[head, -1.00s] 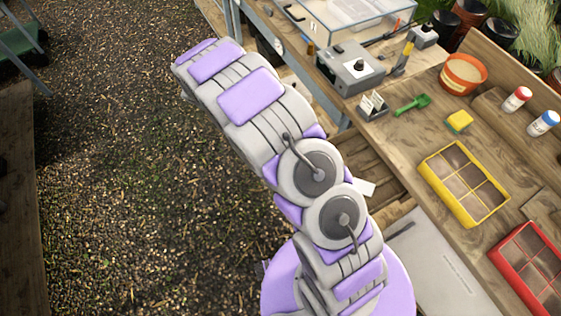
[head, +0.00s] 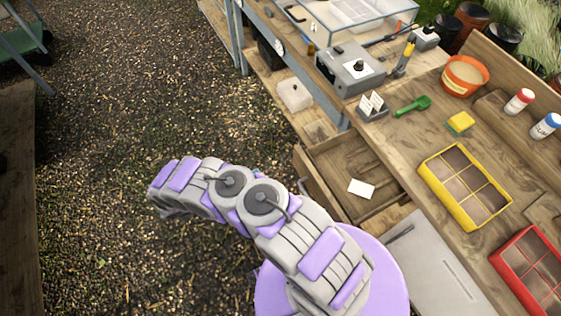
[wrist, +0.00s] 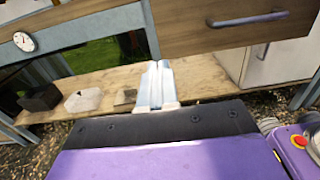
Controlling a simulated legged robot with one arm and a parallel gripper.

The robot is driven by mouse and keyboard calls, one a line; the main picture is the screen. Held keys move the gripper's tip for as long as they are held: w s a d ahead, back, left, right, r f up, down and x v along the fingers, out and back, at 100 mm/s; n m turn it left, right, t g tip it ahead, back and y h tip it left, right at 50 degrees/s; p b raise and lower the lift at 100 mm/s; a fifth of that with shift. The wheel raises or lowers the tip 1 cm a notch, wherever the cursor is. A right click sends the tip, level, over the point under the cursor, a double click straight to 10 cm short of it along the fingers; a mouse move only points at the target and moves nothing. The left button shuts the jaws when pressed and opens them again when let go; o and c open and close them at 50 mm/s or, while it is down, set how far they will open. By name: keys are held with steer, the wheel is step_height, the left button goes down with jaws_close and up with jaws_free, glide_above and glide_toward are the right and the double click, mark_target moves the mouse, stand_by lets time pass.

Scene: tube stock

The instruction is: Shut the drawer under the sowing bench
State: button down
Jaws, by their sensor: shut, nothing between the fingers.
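The wooden drawer (head: 340,160) under the sowing bench (head: 395,140) stands pulled out, with a white card (head: 361,189) lying inside it. In the wrist view the drawer's front (wrist: 200,28) is at the upper right, with a grey bar handle (wrist: 248,18). My gripper (wrist: 158,68) is shut and empty. In the wrist view its fingertips lie below and left of the handle, and I see no contact with the drawer. In the head view my arm bends out left of the drawer, and the gripper itself is hidden.
A white cabinet door (head: 440,265) is beside the drawer. A low shelf (wrist: 100,92) under the bench bears a pale block (wrist: 83,100) and a dark box (wrist: 40,97). A yellow tray (head: 434,187) and a grey control box (head: 350,70) stand on the bench. Open gravel (head: 120,110) lies to the left.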

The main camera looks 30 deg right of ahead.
mark_target(294, 158)
steer(key=d+b, duration=0.1)
steer(key=d, duration=0.3)
steer(key=d+b, duration=0.1)
steer(key=d, duration=0.4)
steer(key=d+f+b, duration=0.1)
steer(key=d, duration=0.3)
steer(key=shift+w+d, duration=0.15)
steer(key=shift+d, duration=0.15)
steer(key=shift+r, duration=0.1)
